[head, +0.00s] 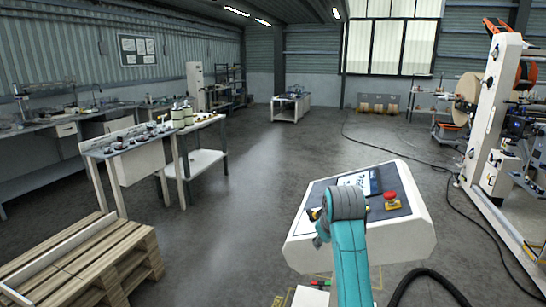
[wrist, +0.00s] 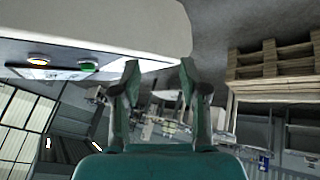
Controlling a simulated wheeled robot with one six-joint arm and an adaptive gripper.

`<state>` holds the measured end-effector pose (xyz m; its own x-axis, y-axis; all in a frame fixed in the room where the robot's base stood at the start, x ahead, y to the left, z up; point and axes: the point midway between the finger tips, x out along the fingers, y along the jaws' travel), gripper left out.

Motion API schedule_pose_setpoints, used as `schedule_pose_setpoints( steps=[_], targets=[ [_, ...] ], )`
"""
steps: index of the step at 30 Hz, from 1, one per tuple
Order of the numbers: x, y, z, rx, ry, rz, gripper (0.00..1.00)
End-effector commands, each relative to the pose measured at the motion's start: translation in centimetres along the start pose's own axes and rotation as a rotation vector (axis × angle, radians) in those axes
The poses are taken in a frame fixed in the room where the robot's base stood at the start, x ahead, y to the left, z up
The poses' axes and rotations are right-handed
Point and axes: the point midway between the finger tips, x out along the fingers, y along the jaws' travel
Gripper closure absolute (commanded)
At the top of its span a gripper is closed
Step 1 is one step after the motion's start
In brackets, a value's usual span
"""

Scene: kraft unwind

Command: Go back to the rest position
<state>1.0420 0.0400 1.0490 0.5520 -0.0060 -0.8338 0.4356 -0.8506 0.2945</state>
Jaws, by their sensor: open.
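My gripper shows in the wrist view (wrist: 158,75), where its two fingers stand apart with nothing between them. In the head view my teal arm rises in front of a white control console (head: 415,235), and the gripper itself is mostly hidden behind the arm's dark joint. The console has a dark sloped panel with a screen (head: 372,181) and a red emergency button (head: 391,198) on a yellow base. In the wrist view the console's pale body (wrist: 110,25) fills the upper left, with a lit orange button (wrist: 38,61) and a green button (wrist: 87,67) near its edge.
A wooden pallet stack (head: 75,262) stands at the lower left. Workbenches (head: 140,150) with small items are behind it. A tall white machine (head: 490,120) with rolls stands at the right. A black cable (head: 440,172) crosses the floor. The middle floor (head: 250,170) is clear.

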Motion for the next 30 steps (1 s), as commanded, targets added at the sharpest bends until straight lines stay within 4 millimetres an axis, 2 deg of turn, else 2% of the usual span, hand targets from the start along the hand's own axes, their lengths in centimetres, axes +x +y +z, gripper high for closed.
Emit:
schedule_pose_setpoints(
  steps=[8, 11, 15, 21, 25, 30],
  targets=[
    [4.0, -1.9, 3.7, 0.027, 0.030, 0.017, 0.56],
    [5.8, -3.0, 5.8, 0.043, 0.047, 0.026, 0.56],
    [8.7, -5.1, 9.9, 0.071, 0.082, 0.043, 0.56],
    [11.6, -8.3, 16.0, 0.114, 0.138, 0.068, 0.56],
    [12.7, -10.5, 20.1, 0.143, 0.175, 0.082, 0.56],
    [13.2, -13.3, 25.4, 0.181, 0.223, 0.098, 0.56]
  ],
)
